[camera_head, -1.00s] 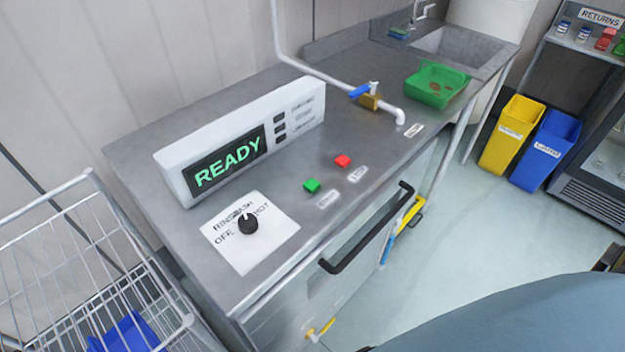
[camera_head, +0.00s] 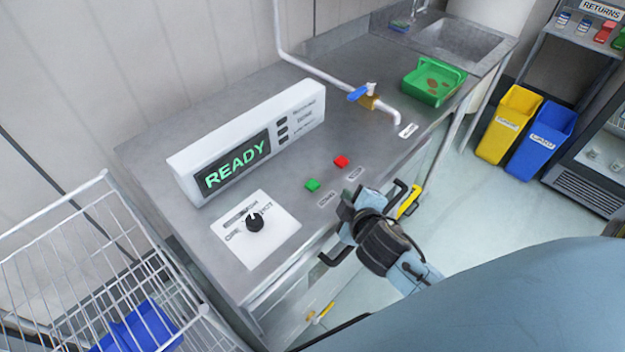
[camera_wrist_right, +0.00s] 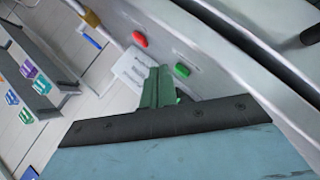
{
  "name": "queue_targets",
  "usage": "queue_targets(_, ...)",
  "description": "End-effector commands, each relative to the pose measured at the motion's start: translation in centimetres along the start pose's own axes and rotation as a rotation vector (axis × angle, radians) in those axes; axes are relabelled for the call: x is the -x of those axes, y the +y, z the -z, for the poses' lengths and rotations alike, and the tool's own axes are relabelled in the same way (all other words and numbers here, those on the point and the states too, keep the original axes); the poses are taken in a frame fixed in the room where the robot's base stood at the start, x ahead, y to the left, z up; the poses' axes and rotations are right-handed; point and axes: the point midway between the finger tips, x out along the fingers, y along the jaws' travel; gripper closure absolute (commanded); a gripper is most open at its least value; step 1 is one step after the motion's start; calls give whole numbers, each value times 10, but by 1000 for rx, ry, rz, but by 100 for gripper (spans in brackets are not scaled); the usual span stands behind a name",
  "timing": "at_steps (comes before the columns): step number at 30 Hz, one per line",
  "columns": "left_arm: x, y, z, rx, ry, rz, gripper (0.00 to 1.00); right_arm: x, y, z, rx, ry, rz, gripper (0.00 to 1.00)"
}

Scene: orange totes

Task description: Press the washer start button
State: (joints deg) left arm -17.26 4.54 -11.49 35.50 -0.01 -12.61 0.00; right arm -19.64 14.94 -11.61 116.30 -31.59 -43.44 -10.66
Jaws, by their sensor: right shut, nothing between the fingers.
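The washer's top carries a small green button (camera_head: 312,184) and a red button (camera_head: 341,161), each with a label in front that is too small to read. A white display box (camera_head: 240,150) behind them reads READY in green. My right gripper (camera_head: 346,214) is over the front edge, above the black door handle (camera_head: 335,258), a short way in front of the buttons and apart from them. In the right wrist view its shut, empty fingers (camera_wrist_right: 158,84) appear just beside the green button (camera_wrist_right: 182,71), with the red button (camera_wrist_right: 139,39) farther up. My left gripper is out of view.
A black dial (camera_head: 254,221) sits on a white plate left of the buttons. A pipe with a blue-handled valve (camera_head: 362,95) and a green tray (camera_head: 433,82) are behind. A wire cart (camera_head: 60,260) stands left; yellow (camera_head: 508,124) and blue (camera_head: 546,139) bins stand right.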

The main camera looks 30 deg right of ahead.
Motion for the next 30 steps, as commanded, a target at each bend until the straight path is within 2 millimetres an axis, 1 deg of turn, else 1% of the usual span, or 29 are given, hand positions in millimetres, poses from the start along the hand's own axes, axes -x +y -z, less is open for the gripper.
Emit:
queue_targets(1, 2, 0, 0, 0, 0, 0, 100, -5, 27, 24, 126, 97, -98, 100)
queue_targets(2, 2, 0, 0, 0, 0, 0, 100, -6, 42, 40, 211, 157, -160, 100)
queue_targets(3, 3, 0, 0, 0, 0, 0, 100, -5, 60, 61, 334, 237, -244, 100)
queue_targets(5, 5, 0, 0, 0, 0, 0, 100, 2, 81, 97, 545, 366, -375, 100)
queue_targets(6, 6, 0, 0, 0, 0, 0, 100, 8, 91, 120, 697, 449, -460, 100)
queue_targets(8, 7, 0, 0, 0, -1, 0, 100, 18, 97, 152, 935, 566, -577, 100)
queue_targets(9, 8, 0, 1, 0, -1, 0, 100, 25, 96, 169, 1100, 637, -648, 100)
queue_targets(11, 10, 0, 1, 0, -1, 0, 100, 33, 89, 188, 1353, 736, -739, 100)
queue_targets(12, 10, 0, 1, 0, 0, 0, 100, 36, 82, 195, 1530, 794, -789, 100)
queue_targets(14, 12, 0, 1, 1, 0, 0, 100, 36, 69, 199, 1801, 868, -845, 100)
queue_targets(15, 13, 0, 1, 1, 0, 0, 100, 32, 62, 196, 1981, 909, -865, 100)
queue_targets(16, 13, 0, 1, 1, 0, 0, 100, 28, 57, 192, 2113, 935, -871, 100)
queue_targets(17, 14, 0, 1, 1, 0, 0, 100, 23, 53, 187, 2240, 956, -870, 100)
queue_targets(18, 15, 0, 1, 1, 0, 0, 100, 16, 50, 177, 2403, 978, -855, 100)
queue_targets(19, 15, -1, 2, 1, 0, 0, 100, 9, 50, 168, 2517, 989, -837, 100)
queue_targets(21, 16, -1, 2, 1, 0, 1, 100, -5, 53, 149, 2748, 1002, -776, 100)
queue_targets(22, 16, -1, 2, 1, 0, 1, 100, -10, 55, 141, 2831, 1005, -745, 100)
queue_targets(23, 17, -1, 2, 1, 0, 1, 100, -15, 58, 134, -2880, -998, 707, 100)
queue_targets(24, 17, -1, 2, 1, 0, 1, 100, -20, 62, 125, -2838, -953, 638, 100)
queue_targets(27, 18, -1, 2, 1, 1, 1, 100, -29, 70, 110, -2771, -885, 525, 100)
queue_targets(30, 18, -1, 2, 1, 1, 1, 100, -33, 74, 104, -2743, -859, 478, 100)
